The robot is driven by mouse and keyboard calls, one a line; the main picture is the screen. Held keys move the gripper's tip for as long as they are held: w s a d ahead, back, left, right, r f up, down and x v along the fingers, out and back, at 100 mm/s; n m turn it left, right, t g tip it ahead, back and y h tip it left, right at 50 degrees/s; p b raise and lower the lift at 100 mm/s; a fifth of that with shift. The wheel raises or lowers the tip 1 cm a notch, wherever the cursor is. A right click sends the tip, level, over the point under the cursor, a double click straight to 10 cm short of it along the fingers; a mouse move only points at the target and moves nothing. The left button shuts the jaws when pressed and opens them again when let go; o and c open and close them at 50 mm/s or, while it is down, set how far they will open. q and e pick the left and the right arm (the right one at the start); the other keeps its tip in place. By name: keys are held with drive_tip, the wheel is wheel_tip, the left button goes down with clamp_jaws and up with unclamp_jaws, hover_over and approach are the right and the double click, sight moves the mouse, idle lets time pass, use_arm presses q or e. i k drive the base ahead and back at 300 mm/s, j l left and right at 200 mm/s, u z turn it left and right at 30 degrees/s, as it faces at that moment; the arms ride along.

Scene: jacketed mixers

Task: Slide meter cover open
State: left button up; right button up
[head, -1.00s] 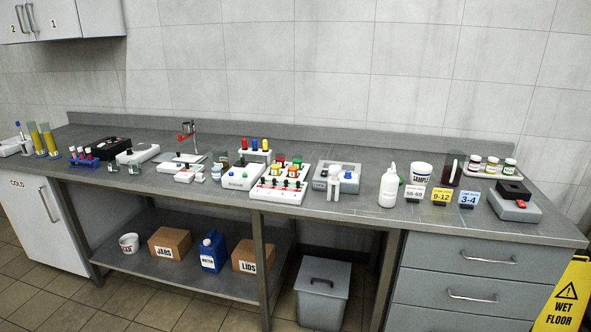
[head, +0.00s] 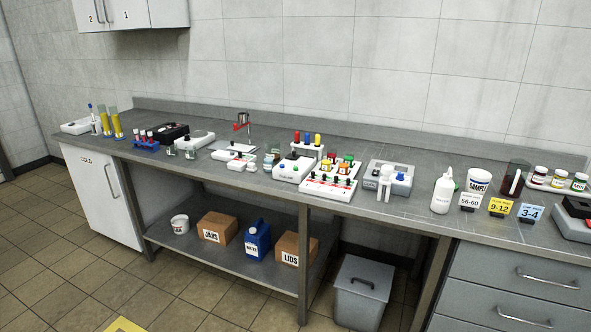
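No thing in the head view is clearly marked as the meter, and I cannot tell which one has the sliding cover. A grey device with a black top (head: 573,229) stands at the right end of the bench, cut by the picture edge. A dark box (head: 171,132) sits at the back left of the bench. White devices stand near it (head: 196,141) and at the middle (head: 291,172). A grey device (head: 376,174) stands right of the middle. Neither of my grippers is in view.
The long grey bench (head: 420,216) carries racks, bottles and number cards. Below are a shelf with boxes (head: 217,229), a grey bin (head: 361,292) and drawers (head: 520,277). Open tiled floor (head: 60,255) lies at the left. A yellow thing (head: 122,325) shows at the bottom edge.

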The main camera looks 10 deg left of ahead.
sight(293, 156)
drive_tip(key=i+l+u, duration=0.1)
drive_tip(key=i, duration=1.25)
